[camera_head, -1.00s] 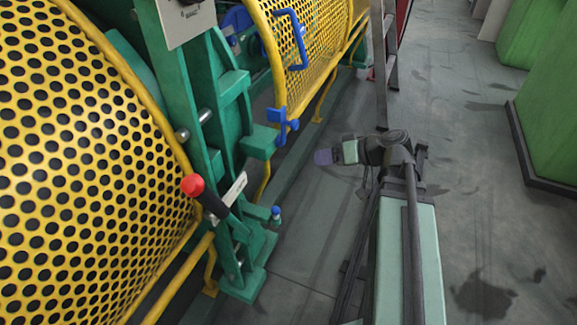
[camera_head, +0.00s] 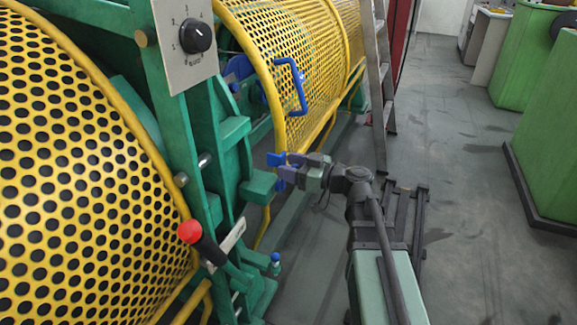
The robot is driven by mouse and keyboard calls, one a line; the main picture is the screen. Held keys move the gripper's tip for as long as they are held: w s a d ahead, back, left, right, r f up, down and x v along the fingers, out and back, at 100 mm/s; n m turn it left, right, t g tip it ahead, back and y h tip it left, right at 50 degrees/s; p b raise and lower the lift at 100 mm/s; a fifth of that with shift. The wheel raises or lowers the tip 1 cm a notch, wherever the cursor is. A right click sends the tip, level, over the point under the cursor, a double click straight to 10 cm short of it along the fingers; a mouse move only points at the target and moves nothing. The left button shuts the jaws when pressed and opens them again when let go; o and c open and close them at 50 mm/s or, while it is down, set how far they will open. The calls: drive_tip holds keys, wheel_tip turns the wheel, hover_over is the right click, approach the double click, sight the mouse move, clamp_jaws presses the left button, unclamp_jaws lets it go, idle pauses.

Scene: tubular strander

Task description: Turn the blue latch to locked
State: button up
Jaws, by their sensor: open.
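The blue latch (camera_head: 277,159) sits at the lower front edge of the far yellow mesh guard, beside a green bracket. Its upper tab shows, and its lower part is hidden behind my gripper. My gripper (camera_head: 287,174) comes in from the right, level with the latch. Its bluish fingertips overlap the latch in the picture, and I cannot tell whether they touch it. The jaws are open and hold nothing that I can see.
The far yellow mesh guard (camera_head: 300,70) has a blue handle (camera_head: 296,85). A red-knobbed lever (camera_head: 203,241) and a dial panel (camera_head: 183,45) are on the green frame at left. A ladder (camera_head: 380,90) stands beyond. The floor at right is clear up to green cabinets.

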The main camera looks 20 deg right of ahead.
drive_tip(key=shift+w+a, duration=0.2)
drive_tip(key=shift+a, duration=0.05)
clamp_jaws()
